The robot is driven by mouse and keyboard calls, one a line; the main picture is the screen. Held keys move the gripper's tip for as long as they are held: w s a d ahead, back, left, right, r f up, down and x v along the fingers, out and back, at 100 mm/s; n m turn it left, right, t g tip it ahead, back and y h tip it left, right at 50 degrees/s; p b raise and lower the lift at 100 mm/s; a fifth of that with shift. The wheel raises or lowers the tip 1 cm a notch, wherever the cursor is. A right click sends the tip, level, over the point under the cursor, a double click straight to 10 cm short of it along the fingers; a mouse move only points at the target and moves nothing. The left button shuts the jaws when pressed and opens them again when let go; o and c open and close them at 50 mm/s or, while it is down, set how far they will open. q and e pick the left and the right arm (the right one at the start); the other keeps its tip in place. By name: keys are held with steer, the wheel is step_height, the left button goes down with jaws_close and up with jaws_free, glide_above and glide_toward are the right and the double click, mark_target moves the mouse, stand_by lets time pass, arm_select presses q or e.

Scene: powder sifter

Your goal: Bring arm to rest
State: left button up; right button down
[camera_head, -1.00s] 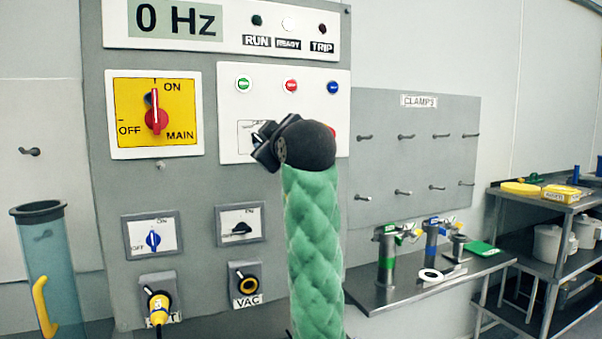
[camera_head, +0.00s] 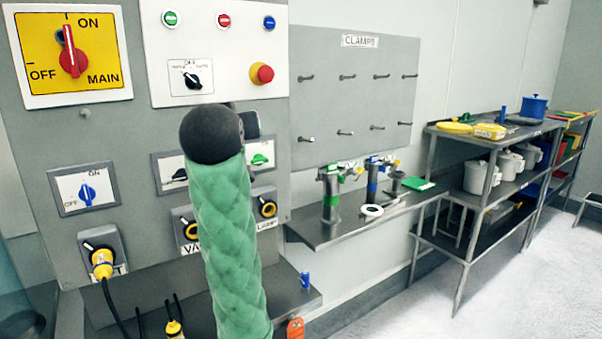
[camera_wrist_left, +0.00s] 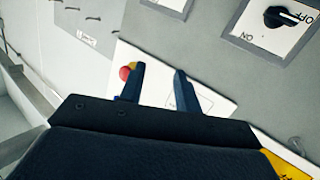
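My left arm, in a green padded sleeve with a dark rounded joint at its top, stands upright in front of the control panel in the head view. The left gripper is mostly hidden behind that joint; only a dark piece shows at its right. In the left wrist view the left gripper (camera_wrist_left: 159,70) has its two dark fingers apart, with nothing between them but the white panel plate behind. My right gripper is in neither view.
The grey control panel (camera_head: 130,130) carries a yellow main switch (camera_head: 71,50) and a red emergency button (camera_head: 262,74). A clamp board (camera_head: 355,95), a steel shelf (camera_head: 345,225) with metal fittings, and racks (camera_head: 475,205) stand to the right. The floor (camera_head: 530,265) at right is clear.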

arm_select(q)
steer(key=s+f+m+g+h, duration=0.15)
steer(key=s+f, duration=0.25)
steer(key=f, duration=1)
steer(key=s+f+m+g, duration=0.1)
steer(key=s+f+g, duration=0.25)
steer(key=f, duration=1.05)
steer(key=s+f+m+g+h, duration=0.15)
steer(key=s+f, duration=0.35)
steer(key=f, duration=0.9)
steer(key=s+a+f+g, duration=0.1)
steer(key=s+f+g, duration=0.3)
steer(key=s+f, duration=0.9)
steer(key=s+a+f+g+y, duration=0.1)
steer(key=s+f+g, duration=0.3)
steer(key=s+f, duration=1)
steer(key=s+a, duration=0.1)
steer(key=s, duration=0.2)
steer(key=shift+r, duration=0.1)
